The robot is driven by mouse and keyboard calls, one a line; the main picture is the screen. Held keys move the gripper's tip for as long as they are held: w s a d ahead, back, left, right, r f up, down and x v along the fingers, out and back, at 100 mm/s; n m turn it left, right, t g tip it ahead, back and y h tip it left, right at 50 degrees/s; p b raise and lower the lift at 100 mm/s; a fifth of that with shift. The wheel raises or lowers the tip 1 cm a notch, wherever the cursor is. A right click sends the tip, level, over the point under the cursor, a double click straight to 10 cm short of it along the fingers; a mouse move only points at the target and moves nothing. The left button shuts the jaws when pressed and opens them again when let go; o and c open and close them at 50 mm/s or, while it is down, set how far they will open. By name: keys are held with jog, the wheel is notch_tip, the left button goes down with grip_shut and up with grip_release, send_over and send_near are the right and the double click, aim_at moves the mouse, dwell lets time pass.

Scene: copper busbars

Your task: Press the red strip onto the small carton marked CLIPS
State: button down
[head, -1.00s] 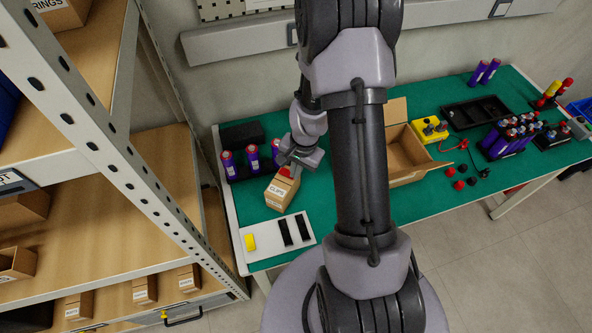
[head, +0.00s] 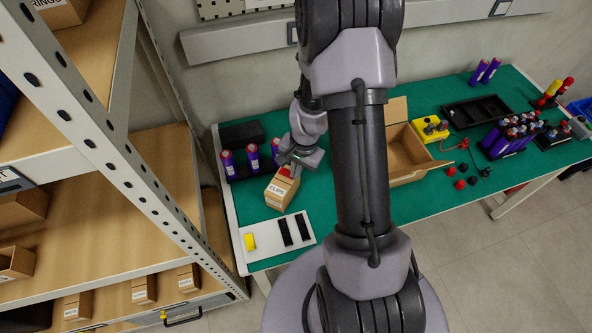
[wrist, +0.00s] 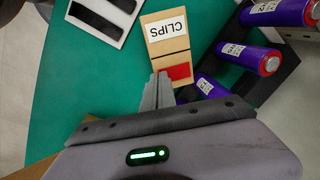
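The small carton marked CLIPS (head: 278,194) stands on the green mat, below my gripper (head: 293,164) in the head view. In the wrist view the carton (wrist: 167,42) shows its white label and a dark line across its top. The red strip (wrist: 179,72) lies against the carton's top at the end nearest my gripper, and appears flat. My gripper's fingers (wrist: 160,77) look closed together, with their tips beside the left edge of the red strip. Nothing shows between them. I cannot tell whether the tips touch the strip or carton.
A white plate (head: 268,243) with a yellow piece (head: 250,241) and two black strips lies in front of the carton. Purple cylinders (head: 252,158) in a dark holder stand close behind it. An open cardboard box (head: 405,155) is to the right, and shelving is at left.

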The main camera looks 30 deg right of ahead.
jog(key=c, duration=2.2)
grip_release()
jog(key=c, duration=1.6)
grip_release()
jog(key=r+p, duration=0.2)
jog(key=r, duration=0.3)
jog(key=s+r+p, duration=0.1)
jog(key=r+p, duration=0.1)
jog(key=r, duration=0.4)
jog(key=s+d+r+p, duration=0.1)
jog(key=r+p, duration=0.1)
jog(key=r, duration=0.4)
jog(key=shift+s+d+r+p, duration=0.1)
jog(key=shift+p, duration=0.25)
